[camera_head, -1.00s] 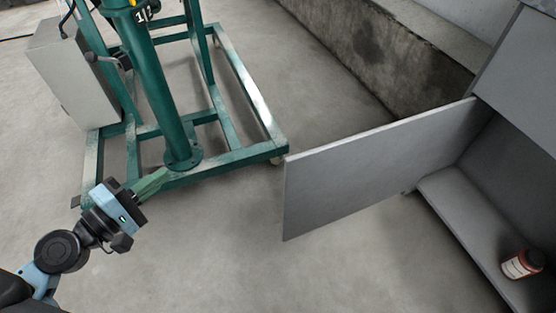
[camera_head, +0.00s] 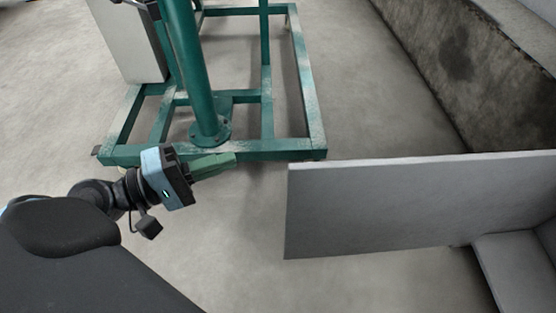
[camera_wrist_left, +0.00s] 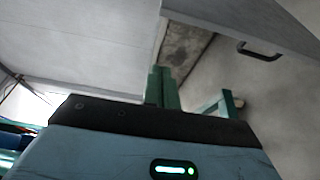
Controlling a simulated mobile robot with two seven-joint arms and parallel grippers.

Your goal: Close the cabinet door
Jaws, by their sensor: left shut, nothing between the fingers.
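The grey cabinet door (camera_head: 400,205) stands open in the head view, jutting out to the left from the cabinet (camera_head: 510,270) at the lower right. In the left wrist view the door (camera_wrist_left: 245,22) shows at the upper right with a dark handle (camera_wrist_left: 260,51) on it. My left gripper (camera_head: 232,159) is shut and empty, to the left of the door's free edge and apart from it. Its green fingers also show in the left wrist view (camera_wrist_left: 161,82). My right gripper is not in view.
A green steel frame (camera_head: 230,155) with a thick post and a grey box (camera_head: 128,40) stands on the floor behind my left gripper. A low concrete wall (camera_head: 470,70) runs along the upper right. Bare floor (camera_head: 240,250) lies left of the door.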

